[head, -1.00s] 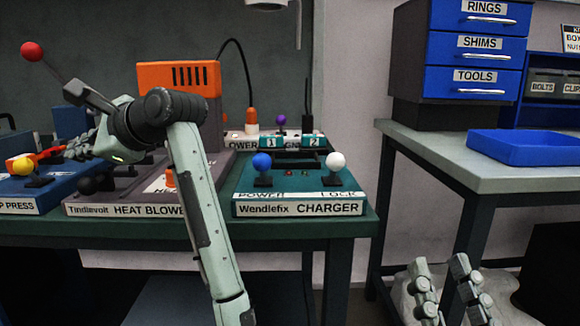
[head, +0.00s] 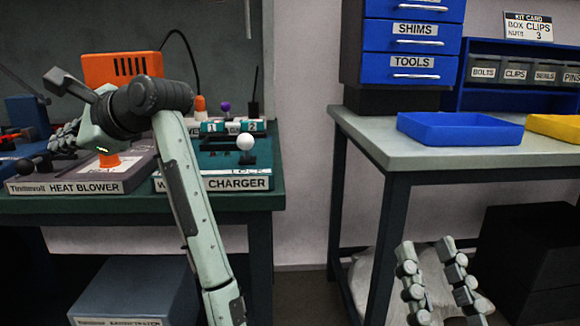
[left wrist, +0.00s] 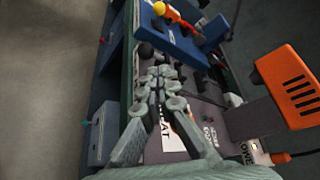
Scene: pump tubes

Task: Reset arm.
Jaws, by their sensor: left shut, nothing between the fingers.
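My left gripper (head: 66,138) is over the heat blower (head: 72,187) at the left of the head view, its fingers together and empty. In the left wrist view its fingers (left wrist: 160,82) meet above the heat blower's top. I cannot tell whether they touch anything. My right gripper (head: 428,250) shows at the bottom right of the head view, fingers apart with nothing between them, in front of the right-hand table. The charger (head: 222,183) is partly hidden behind my left arm; its white-knobbed lever (head: 245,143) stands upright.
The right-hand table (head: 470,163) carries a blue tray (head: 460,131), a yellow tray (head: 553,126) and a drawer cabinet (head: 412,38). The orange blower housing (head: 121,68) stands behind my left arm. A blue-grey box (head: 135,292) is under the green bench. Floor shows between the tables.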

